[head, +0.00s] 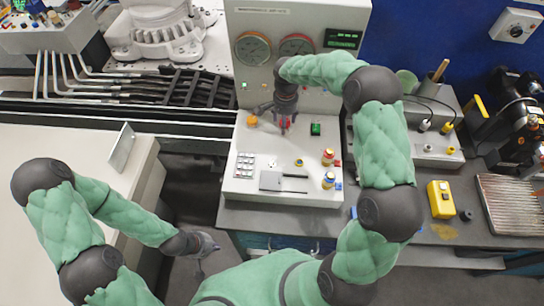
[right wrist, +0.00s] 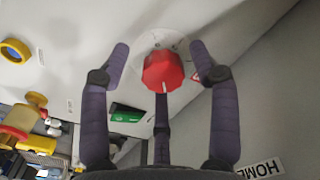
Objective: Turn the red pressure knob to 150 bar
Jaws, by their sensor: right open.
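The red pressure knob (right wrist: 163,72) sits on a light panel in the right wrist view, with a white pointer mark on its near face. My right gripper (right wrist: 160,60) is open, with one finger on each side of the knob and a third finger below it. Gaps show between the fingers and the knob. In the head view the right gripper (head: 283,112) is over the console panel (head: 235,185), and a bit of the red knob (head: 285,124) shows beside it. My left gripper (head: 205,252) hangs low, away from the console; its finger state is unclear.
The console's upright part carries two round gauges (head: 253,48) and a green-lit display (head: 343,39). A yellow box (head: 441,199) lies on the bench to the right.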

